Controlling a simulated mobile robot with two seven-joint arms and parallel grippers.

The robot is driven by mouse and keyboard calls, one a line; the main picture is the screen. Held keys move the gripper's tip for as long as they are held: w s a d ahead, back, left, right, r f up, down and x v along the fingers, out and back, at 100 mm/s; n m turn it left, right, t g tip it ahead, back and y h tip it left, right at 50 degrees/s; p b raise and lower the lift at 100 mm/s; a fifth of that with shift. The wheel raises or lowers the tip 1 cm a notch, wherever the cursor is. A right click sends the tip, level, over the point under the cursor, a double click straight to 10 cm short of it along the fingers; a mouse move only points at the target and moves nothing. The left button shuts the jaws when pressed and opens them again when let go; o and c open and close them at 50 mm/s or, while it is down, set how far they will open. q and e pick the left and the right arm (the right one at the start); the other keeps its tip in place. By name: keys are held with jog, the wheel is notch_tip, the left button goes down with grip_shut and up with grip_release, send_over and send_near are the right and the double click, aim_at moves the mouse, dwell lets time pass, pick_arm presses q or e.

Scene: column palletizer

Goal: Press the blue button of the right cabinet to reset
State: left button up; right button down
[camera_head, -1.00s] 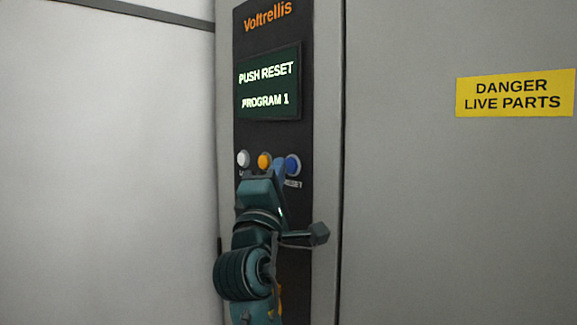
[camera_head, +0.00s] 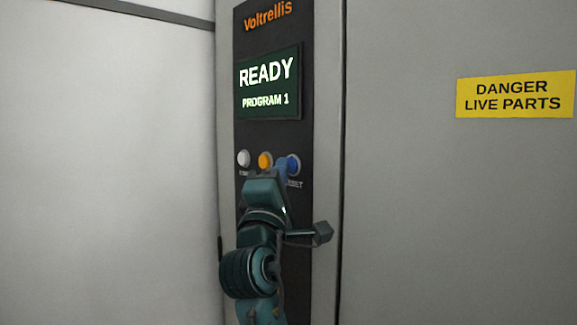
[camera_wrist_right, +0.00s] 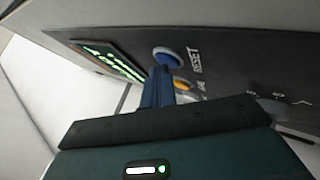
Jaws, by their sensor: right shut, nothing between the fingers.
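The blue button (camera_head: 293,165), labelled RESET, is the rightmost of three on the dark panel of the grey cabinet. My right gripper (camera_head: 281,168) is shut and empty, its blue fingers pointing at the panel just left of the button and covering part of it. In the right wrist view, the blue button (camera_wrist_right: 167,56) lies just beyond the tips of the shut fingers (camera_wrist_right: 158,75). I cannot tell whether they touch. The display (camera_head: 269,83) above reads READY, PROGRAM 1. My left gripper is not in view.
A white button (camera_head: 244,159) and an orange button (camera_head: 265,160) sit left of the blue one, close to my fingers. A yellow danger sign (camera_head: 515,94) is on the cabinet's plain face to the right. A pale wall (camera_head: 105,160) fills the left side.

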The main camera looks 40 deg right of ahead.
jog(key=shift+s+a, duration=0.1)
jog(key=shift+a, duration=0.65)
jog(key=a+b, duration=0.1)
jog(key=a, duration=0.4)
jog(key=shift+s, duration=0.2)
dwell(0.8)
